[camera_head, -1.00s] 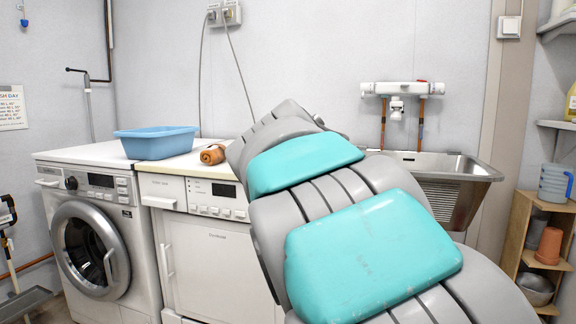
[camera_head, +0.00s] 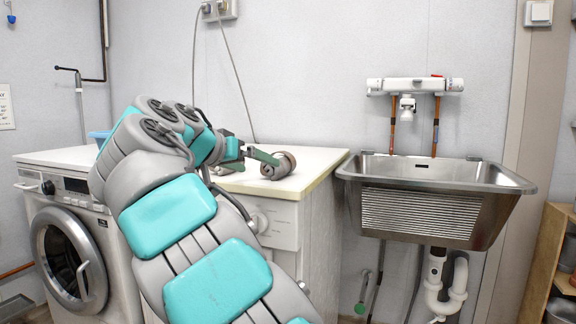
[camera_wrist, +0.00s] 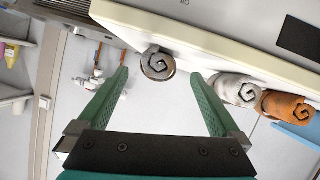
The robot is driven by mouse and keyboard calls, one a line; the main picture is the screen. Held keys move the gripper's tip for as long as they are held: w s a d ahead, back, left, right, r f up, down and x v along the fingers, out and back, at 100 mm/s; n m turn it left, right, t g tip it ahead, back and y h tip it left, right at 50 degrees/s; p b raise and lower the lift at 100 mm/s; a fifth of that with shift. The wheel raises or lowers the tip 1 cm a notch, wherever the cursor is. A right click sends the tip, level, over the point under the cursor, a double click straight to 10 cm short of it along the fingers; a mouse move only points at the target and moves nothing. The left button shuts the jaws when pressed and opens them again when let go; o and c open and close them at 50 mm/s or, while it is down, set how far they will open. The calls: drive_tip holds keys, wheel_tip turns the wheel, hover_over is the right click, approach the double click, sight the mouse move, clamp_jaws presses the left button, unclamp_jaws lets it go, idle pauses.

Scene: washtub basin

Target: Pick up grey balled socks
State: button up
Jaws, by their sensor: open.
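The grey balled socks (camera_head: 285,165) lie on the white worktop near its right end, showing a spiral roll. In the wrist view, the grey socks (camera_wrist: 158,65) sit beyond and between the two fingertips. My gripper (camera_wrist: 160,73) has its green fingers spread apart with nothing between them. In the head view, my gripper (camera_head: 262,158) reaches in from the left, low over the worktop, with a finger close beside the socks. Whether it touches them cannot be told.
White balled socks (camera_wrist: 233,88) and orange balled socks (camera_wrist: 285,105) lie beside the grey pair. A blue tub (camera_head: 98,135) is mostly hidden by my arm. A metal sink (camera_head: 440,185) stands right of the worktop (camera_head: 318,160). A washing machine (camera_head: 70,250) is at left.

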drive_tip(key=shift+x, duration=1.4)
drive_tip(key=x, duration=0.2)
drive_tip(key=r+x, duration=0.1)
drive_tip(key=x, duration=0.2)
drive_tip(key=shift+w, duration=0.35)
drive_tip(key=c, duration=1.2)
